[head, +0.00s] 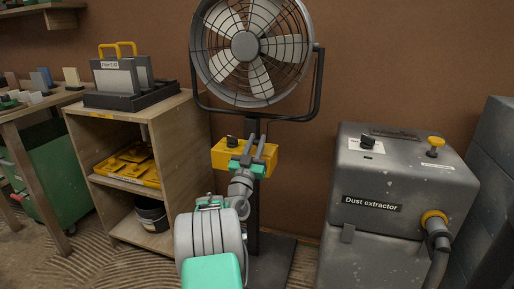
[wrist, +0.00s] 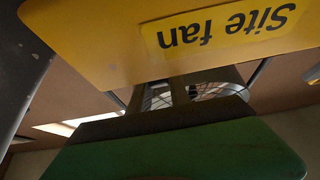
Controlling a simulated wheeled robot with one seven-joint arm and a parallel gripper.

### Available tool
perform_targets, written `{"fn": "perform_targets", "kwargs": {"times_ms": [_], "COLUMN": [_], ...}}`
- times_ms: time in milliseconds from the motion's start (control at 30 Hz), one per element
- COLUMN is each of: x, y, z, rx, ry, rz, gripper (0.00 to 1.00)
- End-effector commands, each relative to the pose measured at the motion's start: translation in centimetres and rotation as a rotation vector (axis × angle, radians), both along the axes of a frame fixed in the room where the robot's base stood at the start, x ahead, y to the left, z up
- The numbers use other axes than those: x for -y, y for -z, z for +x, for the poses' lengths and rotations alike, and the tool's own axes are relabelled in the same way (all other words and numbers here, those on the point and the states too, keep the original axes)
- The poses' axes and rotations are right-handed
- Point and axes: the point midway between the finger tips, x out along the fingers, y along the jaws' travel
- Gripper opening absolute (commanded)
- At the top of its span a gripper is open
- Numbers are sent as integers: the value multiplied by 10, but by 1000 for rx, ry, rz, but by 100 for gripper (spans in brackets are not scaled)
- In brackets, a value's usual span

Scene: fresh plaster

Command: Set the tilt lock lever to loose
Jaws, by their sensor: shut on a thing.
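The site fan (head: 250,50) stands against the brown wall, with a yellow control box (head: 226,157) on its post. The box also fills the top of the wrist view (wrist: 100,40), its "Site fan" label upside down. My gripper (head: 256,143) is at the front of this box, its two grey fingers close together. A black knob (head: 232,141) sits left of the fingers.
A wooden shelf unit (head: 140,170) with filter panels on top stands left of the fan. A grey dust extractor (head: 400,190) stands to the right, its hose at the front. Some floor shows between the fan and the shelf.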

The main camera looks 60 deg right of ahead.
Motion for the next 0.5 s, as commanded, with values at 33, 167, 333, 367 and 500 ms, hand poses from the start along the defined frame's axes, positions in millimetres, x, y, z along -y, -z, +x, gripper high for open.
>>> {"fn": "perform_targets", "kwargs": {"times_ms": [33,167,333,367,500], "x": [0,0,0,0,0], "y": [0,-1,-1,-1,0], "z": [1,1,1,1,0], "rx": [1,1,0,0,0], "ry": [-1,-1,-1,-1,-1], "rz": [-2,-2,-2,-2,-2], "gripper": [0,0,25,28,39]}}
